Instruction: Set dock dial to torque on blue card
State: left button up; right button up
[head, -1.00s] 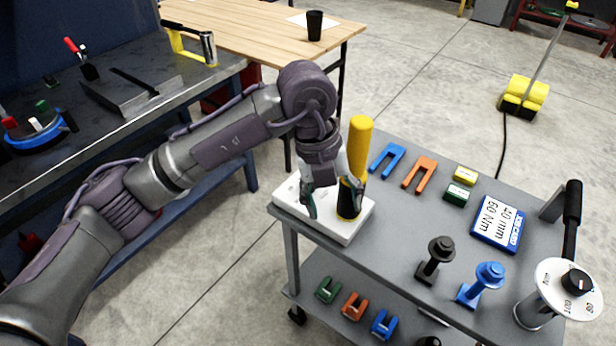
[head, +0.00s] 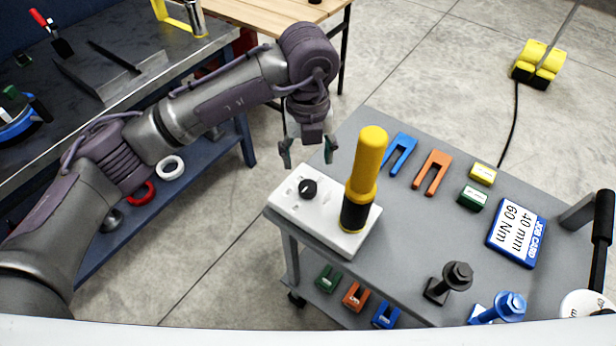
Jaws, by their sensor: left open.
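The white dock (head: 350,238) sits at the left end of the grey cart top. Its black dial (head: 308,189) is uncovered near the dock's left end; I cannot read its setting. A yellow tool with a black lower part (head: 368,165) stands upright on the dock, right of the dial. The blue-edged job card (head: 517,231) lies on the cart at right and reads 40 mm and 60 Nm. My left gripper (head: 308,153) is open and empty, beyond and above the dial, apart from it. My right gripper is out of view.
A black handle (head: 603,230) rises at right. Several small clips are on the lower shelf.

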aim_at(308, 186)
pick_arm(q)
notch_tip(308, 186, down, 4)
jog(key=shift+r+p, duration=0.1)
jog(key=shift+p, duration=0.3)
notch_tip(308, 186, down, 5)
jog(key=shift+w+f+p, duration=0.15)
jog(key=shift+p, duration=0.35)
jog(key=shift+f, duration=0.4)
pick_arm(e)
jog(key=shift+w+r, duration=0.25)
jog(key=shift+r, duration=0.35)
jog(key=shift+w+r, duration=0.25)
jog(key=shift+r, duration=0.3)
pick_arm(q)
jog(key=shift+c, duration=0.2)
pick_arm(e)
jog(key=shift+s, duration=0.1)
pick_arm(q)
jog(key=c, duration=1.1)
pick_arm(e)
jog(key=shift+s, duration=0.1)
